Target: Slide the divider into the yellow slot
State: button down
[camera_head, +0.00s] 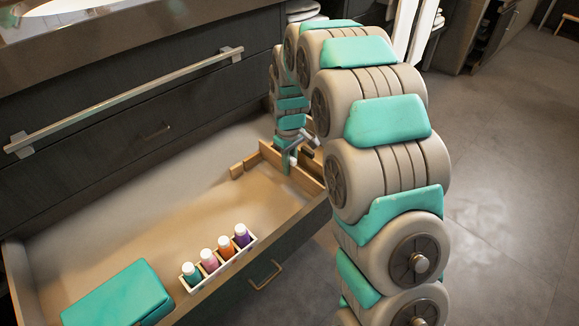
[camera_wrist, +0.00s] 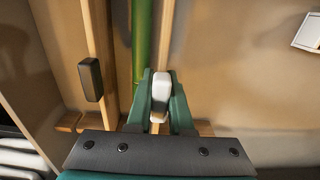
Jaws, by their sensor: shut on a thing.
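My gripper (camera_head: 292,157) is low inside the open drawer, near its right end. In the wrist view its two teal fingers (camera_wrist: 161,100) are shut on a white knob (camera_wrist: 160,90). A narrow green strip (camera_wrist: 143,45) runs up the picture from the fingers. No clearly yellow slot shows. Small wooden blocks (camera_wrist: 204,128) lie just past the fingers, partly hidden by my gripper. Whether the divider sits in a slot cannot be told.
A wooden bar (camera_wrist: 98,45) with a dark block (camera_wrist: 90,79) on it stands left of the strip. A white holder (camera_head: 224,267) with several bottles and a teal box (camera_head: 120,298) are in the drawer (camera_head: 150,190). The drawer's middle is clear.

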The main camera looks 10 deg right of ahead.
jog(key=shift+r, duration=0.65)
jog(key=shift+r, duration=0.35)
jog(key=shift+r+p, duration=0.3)
jog(key=shift+r, duration=0.2)
jog(key=shift+f+b, duration=0.65)
jog(key=shift+f, duration=1.75)
dwell(1.8)
jog(key=c, duration=0.7)
grip_release()
jog(key=shift+c, duration=0.2)
jog(key=shift+r, duration=3.95)
